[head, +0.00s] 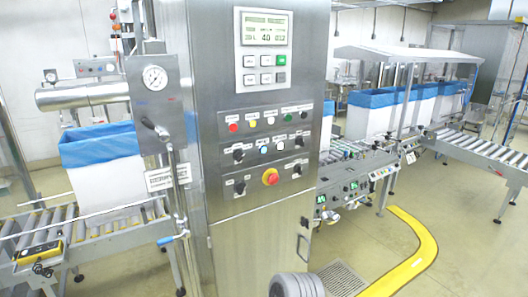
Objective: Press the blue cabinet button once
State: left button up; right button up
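The steel control cabinet (225,30) stands upright in the middle of the head view. Its sloped button panel (255,140) carries several buttons and knobs. The blue button (263,150) is small and sits in the panel's middle row. A black knob (238,155) is left of it and a white button (280,146) is just right of it. Nothing covers the blue button. It is too small to tell whether it is pushed in. Neither of my grippers is in view.
A red emergency-stop button (270,177) sits below the blue one. A pressure gauge (155,78) and upright pipe stand left of the cabinet. A roller conveyor (45,235) with a blue-lined box (98,145) is at left. More conveyors (480,152) run right. A yellow floor strip (412,250) curves at right.

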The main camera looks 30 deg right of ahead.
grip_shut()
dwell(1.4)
